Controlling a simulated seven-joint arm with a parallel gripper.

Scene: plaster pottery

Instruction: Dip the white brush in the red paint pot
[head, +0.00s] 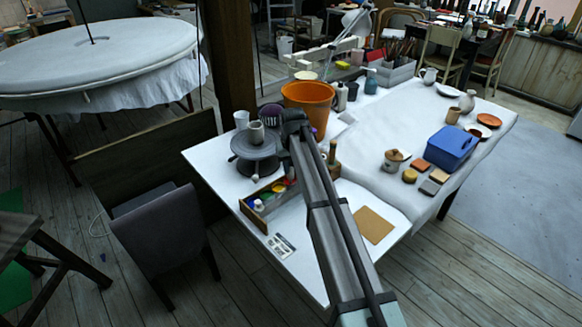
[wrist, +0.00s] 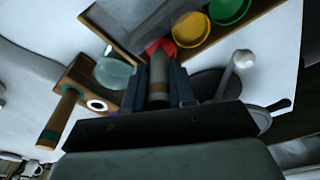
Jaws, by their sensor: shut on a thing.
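My gripper (wrist: 159,88) is shut on the brush (wrist: 159,72), which looks greyish white with a brown band in the wrist view. The brush's far end overlaps the red paint pot (wrist: 167,46). I cannot tell whether its tip is in the paint or just above it. The red pot is in the wooden tray (wrist: 124,34), in line with the yellow and green pots. In the head view my arm covers the gripper and brush; the tray (head: 259,217) shows left of the arm.
The yellow pot (wrist: 191,29) and green pot (wrist: 229,9) are beside the red one. A clear jar (wrist: 113,72) and a wooden block with a brown-handled tool (wrist: 62,115) are to the left. A grey turntable (head: 254,152) and an orange bucket (head: 308,100) stand behind the tray.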

